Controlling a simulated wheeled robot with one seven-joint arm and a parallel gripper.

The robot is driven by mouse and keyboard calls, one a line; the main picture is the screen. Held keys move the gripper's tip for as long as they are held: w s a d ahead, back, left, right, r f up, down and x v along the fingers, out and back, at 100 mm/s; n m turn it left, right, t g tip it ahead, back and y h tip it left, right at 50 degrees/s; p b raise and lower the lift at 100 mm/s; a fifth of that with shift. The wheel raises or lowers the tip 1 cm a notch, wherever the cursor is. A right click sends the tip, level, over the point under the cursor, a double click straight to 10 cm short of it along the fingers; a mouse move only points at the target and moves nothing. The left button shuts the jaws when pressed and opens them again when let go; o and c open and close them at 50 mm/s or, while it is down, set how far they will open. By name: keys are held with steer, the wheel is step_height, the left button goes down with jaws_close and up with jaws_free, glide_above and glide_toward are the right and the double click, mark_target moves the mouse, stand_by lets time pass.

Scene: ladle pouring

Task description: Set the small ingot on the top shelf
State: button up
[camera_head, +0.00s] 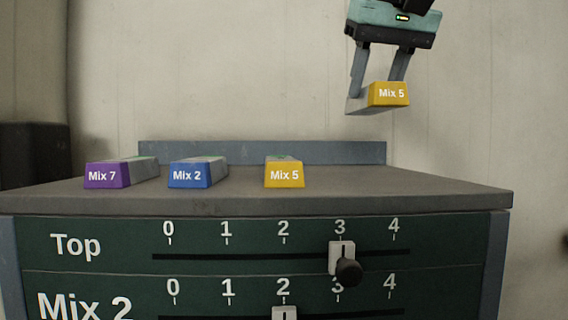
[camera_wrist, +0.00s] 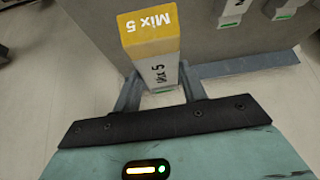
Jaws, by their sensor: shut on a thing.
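My gripper (camera_head: 377,88) is shut on a grey ingot with a yellow end marked "Mix 5" (camera_head: 390,94). It holds this ingot in the air, above and behind the right part of the grey cabinet top (camera_head: 400,189), clear of it. In the wrist view the held ingot (camera_wrist: 152,48) sits between both fingers, with "Mix 5" also on its side. On the cabinet top stand a purple "Mix 7" ingot (camera_head: 108,175), a blue "Mix 2" ingot (camera_head: 190,174) and another yellow "Mix 5" ingot (camera_head: 284,174). I cannot tell which ingot is meant by small.
The cabinet front has a "Top" slider (camera_head: 342,255) at 3 and a "Mix 2" slider (camera_head: 285,313) at 2. A low blue-grey rail (camera_head: 340,152) runs along the back edge. The cabinet top is bare right of the standing yellow ingot.

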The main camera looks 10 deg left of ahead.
mark_target(398, 89)
steer(key=shift+s+d+f, duration=0.1)
steer(key=shift+f, duration=4.8)
steer(key=shift+f, duration=0.1)
steer(key=o, duration=1.3)
steer(key=shift+o, duration=0.2)
steer(key=b+v, duration=0.1)
steer(key=v, duration=1.1)
steer(key=shift+b, duration=0.3)
